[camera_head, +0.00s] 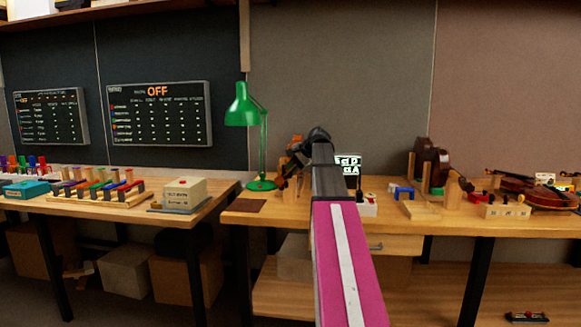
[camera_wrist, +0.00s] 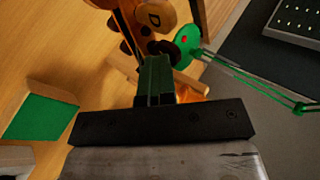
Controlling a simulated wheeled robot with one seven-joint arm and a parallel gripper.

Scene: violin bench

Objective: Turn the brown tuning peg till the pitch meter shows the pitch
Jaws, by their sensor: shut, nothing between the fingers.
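An orange-brown violin (camera_head: 293,160) stands on the right-hand bench, partly hidden by my arm. In the wrist view its pegbox (camera_wrist: 124,22) runs down from the top edge, with several dark pegs along it. A brown peg head marked D (camera_wrist: 154,16) is just above my fingers. My gripper (camera_wrist: 155,58) is shut and empty, its tips close below that peg; I cannot tell whether they touch anything. A dark rounded piece lies beside the tips. A display with pale characters (camera_head: 349,160), perhaps the pitch meter, is partly hidden behind my arm, and its reading is unclear.
A brown mat (camera_head: 245,205) lies at the bench's left end. Another violin (camera_head: 535,190) lies at the right. A wall board (camera_head: 160,113) reads OFF.

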